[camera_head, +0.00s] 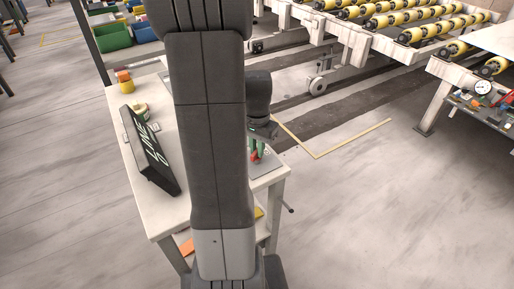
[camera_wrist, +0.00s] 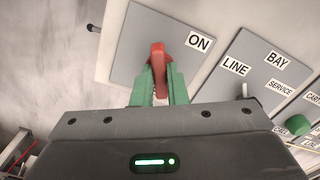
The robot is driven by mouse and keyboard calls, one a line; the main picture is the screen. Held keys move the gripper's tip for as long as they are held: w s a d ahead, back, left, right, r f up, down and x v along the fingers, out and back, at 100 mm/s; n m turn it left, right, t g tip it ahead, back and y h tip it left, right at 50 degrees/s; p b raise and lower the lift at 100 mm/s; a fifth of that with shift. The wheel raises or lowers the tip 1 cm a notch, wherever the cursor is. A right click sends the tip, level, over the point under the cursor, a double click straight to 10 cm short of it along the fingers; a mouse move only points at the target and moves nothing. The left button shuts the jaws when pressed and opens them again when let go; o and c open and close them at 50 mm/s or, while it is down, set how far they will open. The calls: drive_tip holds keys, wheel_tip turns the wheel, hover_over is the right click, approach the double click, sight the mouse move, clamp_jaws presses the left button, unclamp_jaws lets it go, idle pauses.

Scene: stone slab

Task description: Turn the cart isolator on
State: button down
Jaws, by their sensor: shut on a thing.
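The isolator is a red handle (camera_wrist: 158,56) on a grey plate (camera_wrist: 138,36) with a white ON label (camera_wrist: 199,42) to the handle's right. My gripper (camera_wrist: 157,84) has green fingers, which are shut on the red handle from both sides in the wrist view. The handle's lower part is between the fingers, and its upper end shows past them. In the head view my gripper (camera_head: 258,152) is low over the right side of the white table, with a bit of red at its fingertips. My own arm hides the table's middle there.
Right of the handle, another grey panel carries LINE and BAY labels (camera_wrist: 234,66), a small pale lever (camera_wrist: 244,90) and a green knob (camera_wrist: 301,126). A black sign (camera_head: 150,150) stands on the table's left (camera_head: 160,215). Roller conveyors (camera_head: 400,22) stand behind.

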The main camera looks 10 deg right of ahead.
drive_tip(key=m, duration=0.5)
drive_tip(key=shift+m, duration=0.3)
idle(0.4)
drive_tip(key=c, duration=1.4)
unclamp_jaws()
drive_tip(key=shift+c, duration=0.2)
wheel_tip(320, 180, up, 14)
drive_tip(key=shift+f, duration=0.1)
wheel_tip(320, 180, down, 14)
drive_tip(key=shift+r, duration=0.1)
